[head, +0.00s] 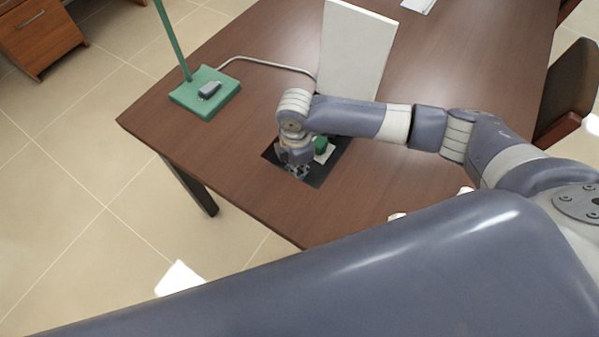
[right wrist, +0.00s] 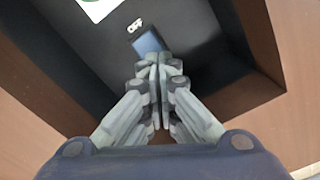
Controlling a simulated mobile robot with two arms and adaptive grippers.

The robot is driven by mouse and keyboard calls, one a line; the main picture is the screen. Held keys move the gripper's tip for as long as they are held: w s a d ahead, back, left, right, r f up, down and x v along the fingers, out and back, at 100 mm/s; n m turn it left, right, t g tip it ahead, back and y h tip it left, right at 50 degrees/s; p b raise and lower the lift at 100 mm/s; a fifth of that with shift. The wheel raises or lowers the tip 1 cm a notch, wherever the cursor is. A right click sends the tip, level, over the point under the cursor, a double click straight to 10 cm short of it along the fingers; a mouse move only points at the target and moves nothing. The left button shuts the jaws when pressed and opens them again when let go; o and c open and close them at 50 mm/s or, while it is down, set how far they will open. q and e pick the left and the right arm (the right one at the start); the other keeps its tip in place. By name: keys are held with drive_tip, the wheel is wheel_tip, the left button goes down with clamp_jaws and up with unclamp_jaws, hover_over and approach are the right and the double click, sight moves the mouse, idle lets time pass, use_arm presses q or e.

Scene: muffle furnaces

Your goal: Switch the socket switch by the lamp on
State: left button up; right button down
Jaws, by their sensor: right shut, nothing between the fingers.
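A dark recessed box (head: 316,179) is set into the desk near its front edge. In the right wrist view, a blue switch (right wrist: 148,42) sits on the box floor (right wrist: 95,50), beside white lettering that reads like "OFF". My right gripper (head: 298,170) points down into the box. Its fingers are shut and empty, and in the right wrist view its fingertips (right wrist: 157,62) appear just below the switch; I cannot tell if they touch it. The lamp (head: 205,92) has a green base and pole and stands on the desk left of the box. My left gripper is not in view.
A white upright panel (head: 352,50) stands behind my right forearm. A pale cable (head: 265,62) runs from the lamp toward it. A green plug-like part (head: 321,145) is right of the gripper. The box's brown side walls (right wrist: 258,40) are close. The desk front left is clear.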

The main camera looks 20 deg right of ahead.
drive_tip(key=shift+f+b, duration=0.5)
drive_tip(key=shift+f, duration=0.7)
idle(0.6)
drive_tip(key=shift+r, duration=0.15)
wheel_tip(320, 180, up, 12)
drive_tip(key=p, duration=1.2)
drive_tip(key=shift+p, duration=0.4)
